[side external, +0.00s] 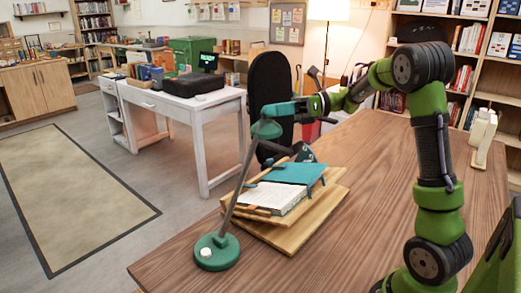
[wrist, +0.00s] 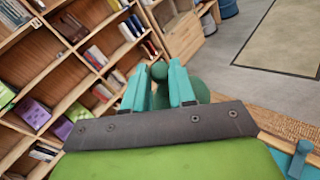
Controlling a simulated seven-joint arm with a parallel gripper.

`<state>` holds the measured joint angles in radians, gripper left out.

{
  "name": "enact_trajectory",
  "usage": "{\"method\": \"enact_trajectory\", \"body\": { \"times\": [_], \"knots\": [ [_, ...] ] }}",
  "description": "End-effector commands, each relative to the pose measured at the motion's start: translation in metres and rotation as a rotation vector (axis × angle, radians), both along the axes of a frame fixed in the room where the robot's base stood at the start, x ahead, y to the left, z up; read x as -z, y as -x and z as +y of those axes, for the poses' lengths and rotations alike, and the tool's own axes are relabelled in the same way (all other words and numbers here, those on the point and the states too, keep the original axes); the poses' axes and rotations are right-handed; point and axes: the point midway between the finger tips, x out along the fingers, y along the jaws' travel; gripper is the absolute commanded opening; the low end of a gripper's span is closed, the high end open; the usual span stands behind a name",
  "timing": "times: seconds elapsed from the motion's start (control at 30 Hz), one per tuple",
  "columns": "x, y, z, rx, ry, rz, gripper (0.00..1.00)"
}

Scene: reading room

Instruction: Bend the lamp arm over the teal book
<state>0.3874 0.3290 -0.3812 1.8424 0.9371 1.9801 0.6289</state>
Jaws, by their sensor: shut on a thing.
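The lamp has a round green base (side external: 214,254) with a pale button, at the table's left front edge in the side view. Its thin grey arm (side external: 236,192) leans up and right to a green head (side external: 266,129). My gripper (side external: 272,109) reaches in from the right and is shut at the top of the head. In the wrist view, a small green knob (wrist: 159,71) sits between my teal fingers, with a larger green round part behind. The teal book (side external: 297,173) lies on a wooden stand, right of and below the head. The exact finger contact is hard to see.
Pale pages (side external: 272,199) lie below the teal cover on the wooden stand (side external: 318,217). A black chair (side external: 270,85) stands behind the table. The wooden table (side external: 385,185) is clear right of the stand. A white object (side external: 483,135) stands at its far right.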

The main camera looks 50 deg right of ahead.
Motion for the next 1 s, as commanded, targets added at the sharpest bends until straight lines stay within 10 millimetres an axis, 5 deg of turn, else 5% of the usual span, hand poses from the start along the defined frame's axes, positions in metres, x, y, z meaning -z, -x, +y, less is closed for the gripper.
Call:
{"method": "enact_trajectory", "body": {
  "times": [0.2, 0.57, 1.0],
  "knots": [
    [0.004, 0.0, 0.002, -0.005, 0.007, 0.009, 0.5],
    [0.002, 0.004, -0.004, -0.003, 0.004, 0.005, 0.5],
    [-0.006, 0.066, -0.077, 0.003, 0.004, 0.007, 0.5]
  ]
}}
